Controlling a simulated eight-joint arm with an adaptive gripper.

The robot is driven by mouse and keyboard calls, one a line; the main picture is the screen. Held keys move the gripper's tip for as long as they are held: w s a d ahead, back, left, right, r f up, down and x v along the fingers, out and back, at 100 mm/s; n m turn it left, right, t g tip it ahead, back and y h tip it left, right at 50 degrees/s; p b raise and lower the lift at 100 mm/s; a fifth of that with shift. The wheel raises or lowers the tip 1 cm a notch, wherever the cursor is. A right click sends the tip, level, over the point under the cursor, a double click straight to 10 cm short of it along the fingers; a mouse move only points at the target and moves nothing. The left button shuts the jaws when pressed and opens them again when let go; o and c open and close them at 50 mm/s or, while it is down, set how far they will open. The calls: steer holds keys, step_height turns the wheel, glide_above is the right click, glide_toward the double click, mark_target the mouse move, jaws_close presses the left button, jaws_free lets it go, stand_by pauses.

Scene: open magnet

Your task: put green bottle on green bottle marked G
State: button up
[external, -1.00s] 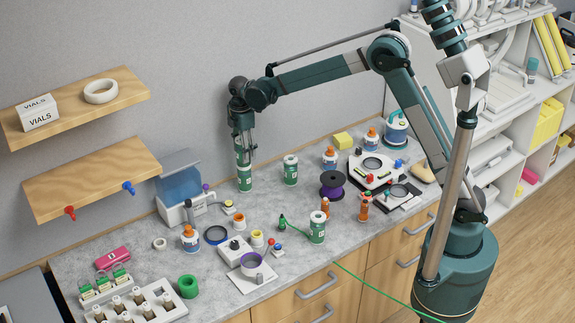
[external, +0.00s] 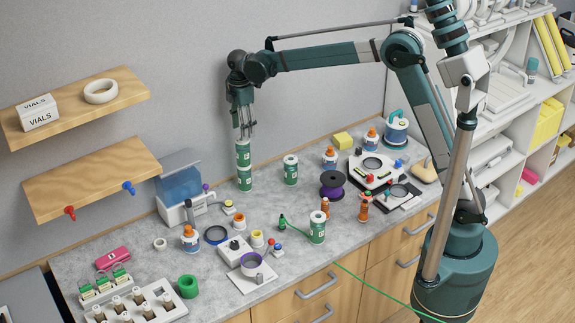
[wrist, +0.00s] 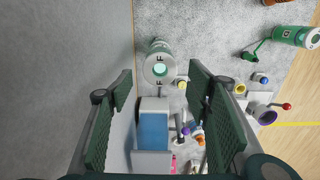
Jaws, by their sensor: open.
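One green bottle (external: 243,153) stands on top of another green bottle (external: 244,179) near the wall, and the two look upright and lined up. My gripper (external: 243,132) is just above the upper bottle. In the wrist view my gripper (wrist: 160,82) has its pads wide apart with nothing pinched, and the upper bottle's pale round top (wrist: 159,67) shows beyond the fingertips. The lower bottle is mostly hidden there. Two more green bottles stand apart, one to the right of the stack (external: 290,170) and one near the counter's front (external: 317,228). I cannot read a G on any bottle.
A blue-topped dispenser (external: 180,187) stands left of the stack. A purple spool (external: 333,184), orange-capped bottles (external: 330,157) and small lab parts cover the counter (external: 215,285). Wooden shelves (external: 90,180) jut from the wall at left.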

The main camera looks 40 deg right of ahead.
stand_by(0.8)
steer(key=s+d+r+m+t, duration=0.2)
steer(key=s+d+r+m, duration=0.2)
steer(key=s+d+r, duration=0.55)
steer(key=s+d+r+m+t, duration=0.15)
steer(key=s+d+m, duration=0.4)
steer(key=d, duration=0.85)
steer(key=s+d+f+m+t, duration=0.1)
steer(key=s+d+f+m, duration=0.1)
steer(key=s+d, duration=0.3)
steer(key=s+d+f+m+t, duration=0.1)
steer(key=s+d, duration=0.4)
steer(key=s, duration=0.8)
steer(key=s+d+f+m+t, duration=0.1)
steer(key=s+d+f+m, duration=0.3)
steer(key=s, duration=0.5)
steer(key=shift+d+m+t, duration=0.35)
steer(key=shift+d+m, duration=0.4)
steer(key=shift+d, duration=0.25)
steer(key=shift+f, duration=0.1)
step_height(320, 180, down, 19)
steer(key=b, duration=1.9)
steer(key=shift+f, duration=0.15)
